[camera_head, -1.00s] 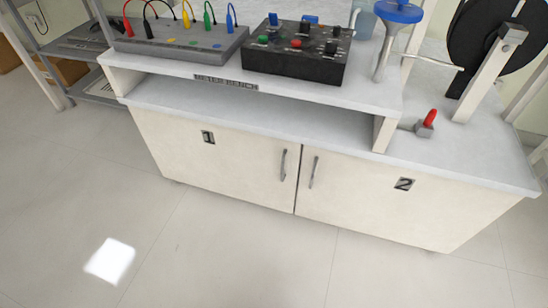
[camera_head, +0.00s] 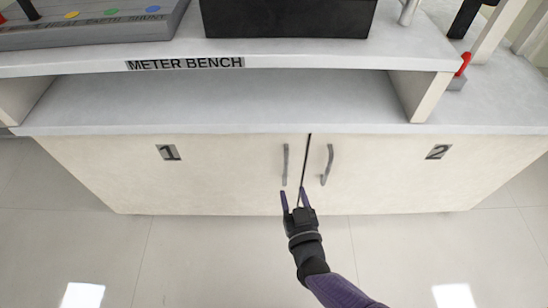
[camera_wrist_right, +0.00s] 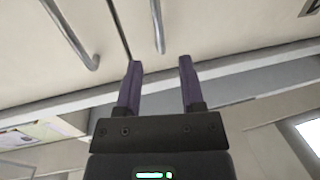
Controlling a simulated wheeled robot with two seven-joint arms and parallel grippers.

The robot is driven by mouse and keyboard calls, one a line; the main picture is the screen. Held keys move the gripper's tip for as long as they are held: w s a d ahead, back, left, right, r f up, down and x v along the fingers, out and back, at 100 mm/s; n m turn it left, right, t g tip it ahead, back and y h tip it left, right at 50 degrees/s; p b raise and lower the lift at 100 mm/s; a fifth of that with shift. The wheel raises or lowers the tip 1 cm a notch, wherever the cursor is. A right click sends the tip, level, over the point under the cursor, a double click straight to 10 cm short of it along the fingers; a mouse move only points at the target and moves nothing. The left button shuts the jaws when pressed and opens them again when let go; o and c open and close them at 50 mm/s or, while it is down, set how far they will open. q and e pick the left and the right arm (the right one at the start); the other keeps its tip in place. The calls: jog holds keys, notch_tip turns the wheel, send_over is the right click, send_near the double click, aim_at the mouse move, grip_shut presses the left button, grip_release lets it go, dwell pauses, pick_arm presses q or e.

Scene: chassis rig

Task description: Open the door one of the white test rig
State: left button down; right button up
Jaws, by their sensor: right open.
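The white test rig (camera_head: 90,165) is a cream cabinet under a grey counter. Door one (camera_head: 225,180), at left, bears a "1" plate and has a grey vertical bar handle (camera_head: 285,165) near the centre seam. The door looks shut. My right gripper (camera_head: 294,194) is open and empty, just below and in front of this handle, with its fingers pointing towards the cabinet. In the right wrist view, the open fingers (camera_wrist_right: 160,68) show below two handles, with nothing between them. My left gripper is out of view.
Door two (camera_head: 390,180), marked "2", looks shut. Its handle (camera_head: 327,165) is close to the right of the seam. The grey counter (camera_head: 220,110) overhangs the doors. A black box (camera_head: 290,15) stands on the upper shelf. The tiled floor (camera_head: 200,260) before the cabinet looks clear.

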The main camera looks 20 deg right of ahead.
aim_at(286, 168)
jog(key=w, duration=0.1)
jog(key=w+b, duration=0.1)
jog(key=w, duration=0.1)
jog(key=shift+w+d+f+b, duration=0.2)
jog(key=shift+w+d+b, duration=0.05)
jog(key=shift+w+b, duration=0.15)
jog(key=w+b, duration=0.1)
jog(key=w, duration=0.3)
jog(key=shift+w+d+r+b, duration=0.15)
jog(key=shift+w+d+b, duration=0.1)
jog(key=shift+b, duration=0.15)
jog(key=shift+w+r, duration=0.15)
jog(key=shift+w, duration=0.15)
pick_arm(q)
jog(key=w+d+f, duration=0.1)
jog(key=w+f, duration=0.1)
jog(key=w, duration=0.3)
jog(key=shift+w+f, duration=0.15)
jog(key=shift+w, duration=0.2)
pick_arm(e)
grip_shut()
